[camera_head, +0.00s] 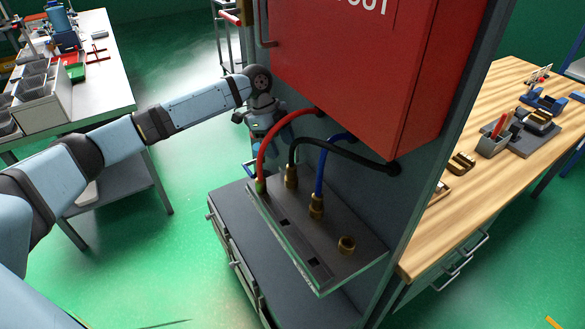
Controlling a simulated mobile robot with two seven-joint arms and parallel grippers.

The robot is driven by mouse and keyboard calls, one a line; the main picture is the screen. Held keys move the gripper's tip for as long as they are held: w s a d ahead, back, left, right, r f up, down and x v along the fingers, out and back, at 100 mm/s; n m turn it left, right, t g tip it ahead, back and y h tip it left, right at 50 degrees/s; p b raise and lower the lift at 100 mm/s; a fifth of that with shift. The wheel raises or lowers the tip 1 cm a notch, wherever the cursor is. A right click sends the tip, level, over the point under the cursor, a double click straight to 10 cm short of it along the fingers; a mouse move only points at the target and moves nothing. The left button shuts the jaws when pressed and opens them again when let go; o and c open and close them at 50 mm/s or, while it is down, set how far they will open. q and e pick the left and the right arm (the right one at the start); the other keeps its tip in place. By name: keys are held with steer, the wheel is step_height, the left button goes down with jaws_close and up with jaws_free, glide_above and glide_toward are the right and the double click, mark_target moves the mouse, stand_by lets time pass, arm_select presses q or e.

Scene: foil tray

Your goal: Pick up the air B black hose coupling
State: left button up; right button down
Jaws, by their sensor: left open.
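The black hose (340,150) arches from the right of the red cabinet down to a brass coupling (291,178), which stands upright at the back of the sloping connection panel (315,230). My left gripper (266,140) is open behind the red hose, up and left of the black hose's coupling and apart from it. The red hose partly covers the gripper, so its fingertips are hard to make out. No label naming air B is readable. My right gripper is out of view.
The red hose (273,140) and blue hose (322,168) end on the panel either side of the black one. The red cabinet (350,60) overhangs the panel. Benches stand left and right.

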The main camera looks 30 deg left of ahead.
mark_target(291, 166)
arm_select(q)
steer(key=shift+x, duration=0.95)
steer(key=shift+w+d+f, duration=0.1)
steer(key=shift+f, duration=0.15)
steer(key=x, duration=0.2)
steer(key=p+x, duration=0.1)
steer(key=x, duration=0.1)
steer(key=shift+w+d+f, duration=0.2)
steer(key=shift+d+f, duration=0.1)
steer(key=shift+d, duration=0.05)
steer(key=c, duration=1)
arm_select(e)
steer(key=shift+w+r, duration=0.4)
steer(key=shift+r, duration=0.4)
